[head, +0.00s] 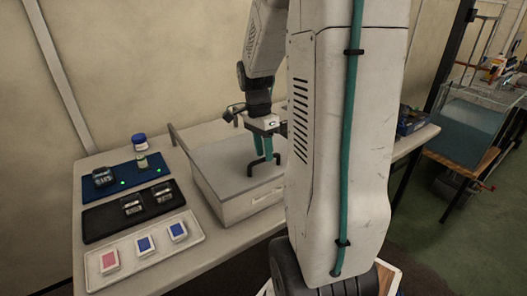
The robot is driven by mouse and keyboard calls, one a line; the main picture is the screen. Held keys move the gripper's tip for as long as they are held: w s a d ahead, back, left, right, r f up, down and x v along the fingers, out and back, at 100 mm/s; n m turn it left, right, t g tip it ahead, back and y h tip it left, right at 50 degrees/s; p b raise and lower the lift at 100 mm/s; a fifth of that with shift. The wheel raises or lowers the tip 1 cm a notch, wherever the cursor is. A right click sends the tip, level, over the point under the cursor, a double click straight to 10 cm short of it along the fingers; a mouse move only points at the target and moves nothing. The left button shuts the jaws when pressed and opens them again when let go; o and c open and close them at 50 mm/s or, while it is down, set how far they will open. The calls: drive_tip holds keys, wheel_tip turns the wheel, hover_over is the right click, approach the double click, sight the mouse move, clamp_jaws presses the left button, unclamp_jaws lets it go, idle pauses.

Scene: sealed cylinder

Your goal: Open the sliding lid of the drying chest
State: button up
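The drying chest (238,207) is a pale grey box on the table, partly hidden on its right by my arm. Its flat lid (222,172) covers the top in this view. A dark bracket-shaped handle (250,168) stands up from the lid. My gripper (265,156) points down with its teal fingers just above and behind the handle, very near it. I cannot tell whether the fingers touch the handle or how far apart they are.
Left of the chest lie a blue mat (122,170), a black tray (106,220) and a white tray (150,260), all with small items. A blue-capped jar (139,143) stands behind them. A dark rail (181,146) rises at the chest's left edge. A water tank (468,130) stands far right.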

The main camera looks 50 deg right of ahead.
drive_tip(key=shift+f, duration=0.3)
